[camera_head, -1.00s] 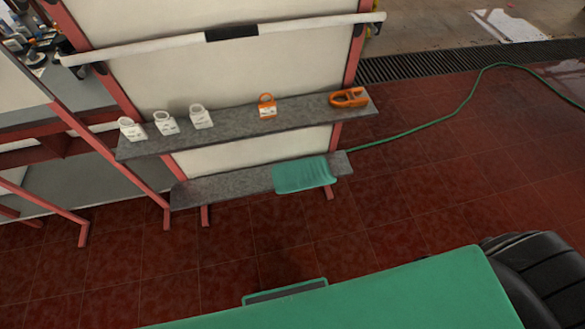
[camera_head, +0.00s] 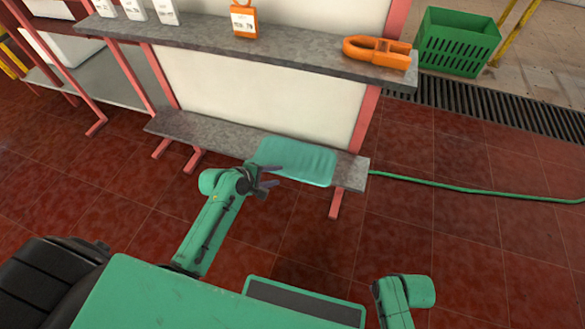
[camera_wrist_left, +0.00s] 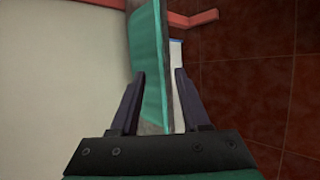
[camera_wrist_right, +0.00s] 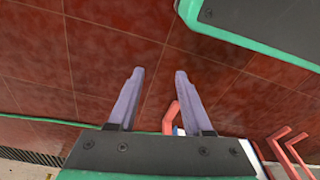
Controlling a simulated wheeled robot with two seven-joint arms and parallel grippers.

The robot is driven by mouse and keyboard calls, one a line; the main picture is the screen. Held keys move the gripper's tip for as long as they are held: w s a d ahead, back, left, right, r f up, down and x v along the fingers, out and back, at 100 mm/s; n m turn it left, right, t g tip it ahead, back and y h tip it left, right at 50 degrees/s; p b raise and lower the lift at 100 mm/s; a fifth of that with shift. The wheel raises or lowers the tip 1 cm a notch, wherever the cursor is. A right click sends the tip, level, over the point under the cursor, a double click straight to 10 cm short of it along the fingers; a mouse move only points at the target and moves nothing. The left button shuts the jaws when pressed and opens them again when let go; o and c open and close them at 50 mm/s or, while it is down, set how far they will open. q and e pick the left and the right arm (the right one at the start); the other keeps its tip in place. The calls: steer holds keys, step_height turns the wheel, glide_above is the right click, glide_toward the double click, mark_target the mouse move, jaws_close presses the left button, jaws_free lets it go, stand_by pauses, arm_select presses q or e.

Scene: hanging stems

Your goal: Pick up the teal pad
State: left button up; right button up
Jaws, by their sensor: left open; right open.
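The teal pad (camera_head: 298,162) lies on the grey lower shelf (camera_head: 210,137), toward its right end, with its front part over the shelf's front edge. My left gripper (camera_head: 273,178) is open at the pad's front left part. In the left wrist view the pad (camera_wrist_left: 147,65) shows nearly edge-on between and beyond the open fingers (camera_wrist_left: 159,75). I cannot tell whether they touch it. My right gripper (camera_wrist_right: 159,72) is open and empty above the floor. In the head view only part of my right arm shows, at the bottom.
The upper shelf (camera_head: 300,57) hangs over the pad's shelf and carries an orange shackle (camera_head: 378,51), an orange padlock (camera_head: 244,20) and several white padlocks. A green hose (camera_head: 470,189) runs right from the lower shelf. A green crate (camera_head: 457,42) stands behind. The red tiled floor in front is clear.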

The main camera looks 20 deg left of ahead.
mark_target(290, 172)
arm_select(q)
steer(key=b+x, duration=0.2)
steer(key=x, duration=0.4)
steer(key=shift+a+f, duration=0.15)
steer(key=shift+a, duration=0.05)
steer(key=b+x, duration=0.2)
steer(key=x, duration=0.1)
steer(key=shift+w+d+f, duration=0.1)
steer(key=shift+w+f, duration=0.1)
steer(key=shift+w, duration=0.05)
jaws_close()
arm_select(e)
step_height(290, 172, up, 12)
steer(key=w+a, duration=0.1)
steer(key=shift+a+r+y, duration=0.2)
steer(key=shift+a+y, duration=0.1)
steer(key=shift+a, duration=0.1)
